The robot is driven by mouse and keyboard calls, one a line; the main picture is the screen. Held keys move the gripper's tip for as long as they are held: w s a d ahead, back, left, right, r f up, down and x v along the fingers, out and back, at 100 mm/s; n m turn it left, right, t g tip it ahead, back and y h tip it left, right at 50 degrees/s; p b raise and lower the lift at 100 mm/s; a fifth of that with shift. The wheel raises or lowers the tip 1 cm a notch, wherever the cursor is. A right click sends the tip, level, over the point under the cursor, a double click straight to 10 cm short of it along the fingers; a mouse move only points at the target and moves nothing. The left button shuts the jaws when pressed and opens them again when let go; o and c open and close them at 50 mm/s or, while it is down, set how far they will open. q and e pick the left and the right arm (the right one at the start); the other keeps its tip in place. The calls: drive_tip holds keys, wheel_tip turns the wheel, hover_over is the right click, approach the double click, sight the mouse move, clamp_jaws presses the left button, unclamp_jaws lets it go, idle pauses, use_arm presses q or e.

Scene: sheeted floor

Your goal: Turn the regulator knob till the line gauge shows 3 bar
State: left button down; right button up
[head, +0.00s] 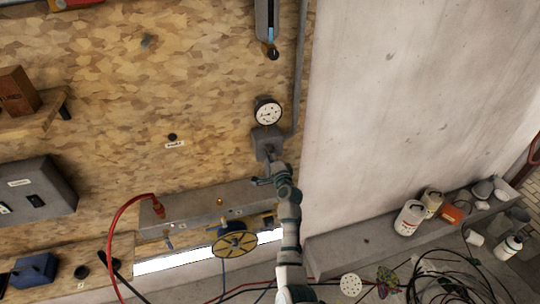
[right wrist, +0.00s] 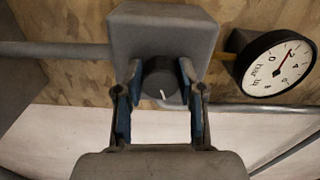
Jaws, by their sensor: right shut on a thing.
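The regulator, a grey block (head: 266,138), is on the wood-chip wall below the round line gauge (head: 268,113). In the right wrist view, the dark round knob (right wrist: 158,84) sticks out of the grey block, with a short white mark near its lower edge. My right gripper (right wrist: 160,88) is shut on the knob, with a blue-padded finger on each side. The gauge (right wrist: 279,66) shows tilted at the upper right. Its needle points to the upper right, between the 0 and the 4; I cannot read the exact value. My left gripper is in neither view.
A grey pipe (head: 299,70) runs up the wall beside the gauge. Below left are a grey ledge (head: 200,206), a red hose (head: 113,240) and a yellow wheel (head: 235,244). The pale wall on the right is bare.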

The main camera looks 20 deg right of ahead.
drive_tip(key=shift+f, duration=0.15)
drive_tip(key=o, duration=1.1)
drive_tip(key=shift+d, duration=0.1)
drive_tip(key=shift+o, duration=0.2)
drive_tip(key=s, duration=0.7)
drive_tip(key=shift+s, duration=0.2)
drive_tip(key=shift+d, duration=0.15)
